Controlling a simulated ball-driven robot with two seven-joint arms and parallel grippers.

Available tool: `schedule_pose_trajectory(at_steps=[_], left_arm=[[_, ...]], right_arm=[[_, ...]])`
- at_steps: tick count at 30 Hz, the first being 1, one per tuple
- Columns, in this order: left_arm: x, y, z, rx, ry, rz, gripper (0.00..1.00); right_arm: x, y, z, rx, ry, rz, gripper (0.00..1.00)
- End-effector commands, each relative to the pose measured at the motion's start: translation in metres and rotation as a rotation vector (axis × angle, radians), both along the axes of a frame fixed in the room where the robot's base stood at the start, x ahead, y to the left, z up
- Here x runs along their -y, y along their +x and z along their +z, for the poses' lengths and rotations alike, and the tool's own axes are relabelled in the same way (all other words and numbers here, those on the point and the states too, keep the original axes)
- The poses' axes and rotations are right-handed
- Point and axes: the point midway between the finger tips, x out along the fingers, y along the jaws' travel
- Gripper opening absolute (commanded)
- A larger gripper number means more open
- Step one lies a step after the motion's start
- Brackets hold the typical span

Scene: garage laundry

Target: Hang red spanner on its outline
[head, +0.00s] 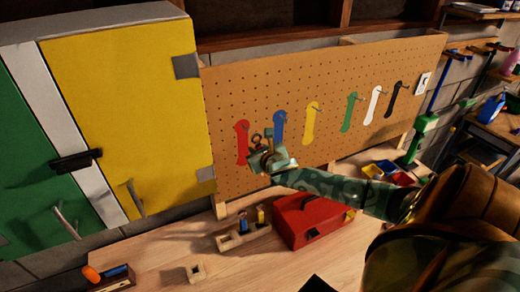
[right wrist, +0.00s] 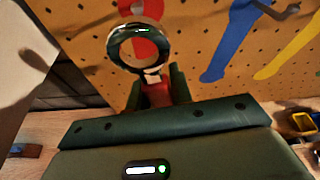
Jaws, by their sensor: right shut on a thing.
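The pegboard (head: 300,85) carries a row of painted spanner outlines with hooks. The red outline (head: 242,142) is leftmost, beside the blue outline (head: 278,122). My right gripper (head: 262,154) is in front of the board's lower left, close to the red outline. It is shut on the red spanner, whose red handle (right wrist: 157,94) shows between the fingers in the right wrist view. The spanner's shiny ring end (right wrist: 137,47) points up, with part of the red outline (right wrist: 152,18) seen behind it. Contact with the board or hook cannot be told. My left gripper is not in view.
A yellow cabinet door (head: 125,100) with a handle stands left of the board. A red toolbox (head: 305,222) and a wooden block holder (head: 243,236) stand on the workbench (head: 200,262) below. Coloured bins (head: 390,174) sit further right. Yellow, green, white and black outlines continue rightward.

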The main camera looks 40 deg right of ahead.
Motion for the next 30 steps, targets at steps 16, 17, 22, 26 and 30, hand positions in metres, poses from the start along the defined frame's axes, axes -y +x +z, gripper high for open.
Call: schedule_pose_trajectory(at_steps=[16,17,22,26,30], left_arm=[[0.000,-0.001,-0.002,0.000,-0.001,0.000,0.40],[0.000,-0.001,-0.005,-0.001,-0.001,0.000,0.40],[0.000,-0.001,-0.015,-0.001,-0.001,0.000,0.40],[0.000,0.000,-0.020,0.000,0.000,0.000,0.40],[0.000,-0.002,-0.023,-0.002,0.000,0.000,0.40]], right_arm=[[0.012,0.038,-0.004,0.003,0.001,0.000,0.00],[0.012,0.040,-0.005,0.002,0.002,-0.001,0.00],[0.015,0.052,-0.007,0.001,0.002,0.001,0.00],[0.018,0.059,-0.009,0.002,0.002,0.000,0.00],[0.020,0.065,-0.013,0.001,0.001,0.000,0.00]])
